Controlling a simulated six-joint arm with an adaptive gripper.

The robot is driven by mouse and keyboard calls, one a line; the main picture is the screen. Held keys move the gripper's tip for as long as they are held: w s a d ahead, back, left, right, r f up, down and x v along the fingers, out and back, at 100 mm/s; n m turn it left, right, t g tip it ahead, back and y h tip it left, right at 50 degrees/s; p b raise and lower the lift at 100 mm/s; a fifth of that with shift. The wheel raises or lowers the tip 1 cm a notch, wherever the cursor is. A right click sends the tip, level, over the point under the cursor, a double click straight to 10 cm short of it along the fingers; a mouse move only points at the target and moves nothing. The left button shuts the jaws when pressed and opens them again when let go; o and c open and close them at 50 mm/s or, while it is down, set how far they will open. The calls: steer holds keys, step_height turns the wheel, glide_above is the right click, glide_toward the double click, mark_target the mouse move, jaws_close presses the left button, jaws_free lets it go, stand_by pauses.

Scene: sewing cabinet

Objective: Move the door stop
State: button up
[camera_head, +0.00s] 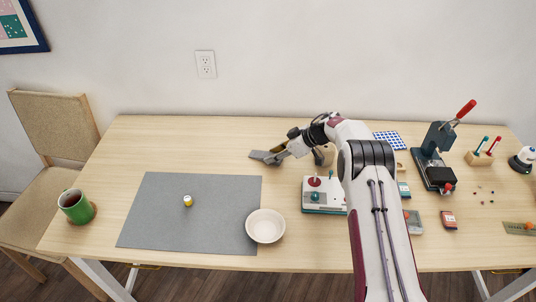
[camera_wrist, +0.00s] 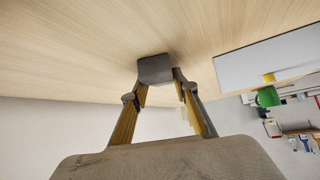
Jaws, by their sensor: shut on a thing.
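The door stop (camera_head: 260,155) is a grey wedge at the back middle of the table in the head view. It shows as a dark grey block between my fingertips in the wrist view (camera_wrist: 155,68). My gripper (camera_head: 280,152) reaches to it from the right and is shut on it. In the wrist view both yellow-lined fingers of my gripper (camera_wrist: 157,88) close in on the block from its two sides. The door stop is at or just above the tabletop; I cannot tell whether it touches. Its gripped end is partly hidden by my fingers.
A grey mat (camera_head: 160,215) with a small yellow-and-white item (camera_head: 187,201) lies left. A cream bowl (camera_head: 265,226) sits at the mat's right edge. A joystick box (camera_head: 322,196) stands right of it. A green mug (camera_head: 75,206) stands far left. The table's back left is bare.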

mark_target(286, 161)
steer(key=shift+s+d+f, duration=0.1)
steer(key=shift+d+f, duration=0.15)
steer(key=shift+d, duration=0.95)
steer(key=shift+s+d+f, duration=0.1)
steer(key=shift+d+f, duration=0.1)
steer(key=shift+d, duration=0.95)
steer(key=o, duration=1.2)
steer(key=shift+a+r, duration=0.15)
steer(key=shift+r, duration=0.1)
steer(key=shift+d+r, duration=0.2)
steer(key=shift+r, duration=0.1)
steer(key=v, duration=1.1)
steer(key=shift+d, duration=0.2)
steer(key=shift+r, duration=0.1)
